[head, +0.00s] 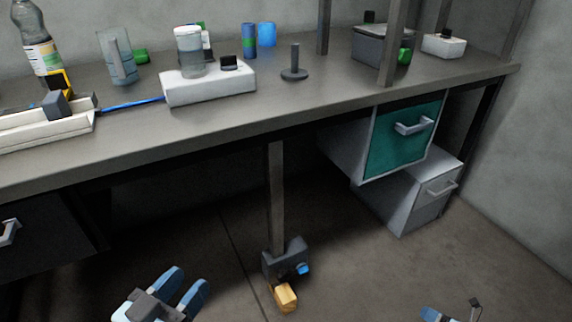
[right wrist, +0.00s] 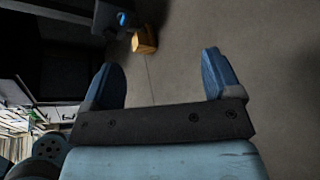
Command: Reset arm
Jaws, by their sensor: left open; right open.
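My left gripper (head: 188,278) is at the bottom of the head view, low in front of the bench. Its two blue fingers are apart with nothing between them. My right gripper shows only in part at the bottom right edge of the head view.
A white device (head: 210,88) with a clear container, a grey spindle stand (head: 294,66) and a bottle (head: 38,48) stand on the bench. A green-fronted drawer (head: 395,140) hangs below. A dark bin (head: 283,258) and a yellow block (head: 285,297) are on the floor.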

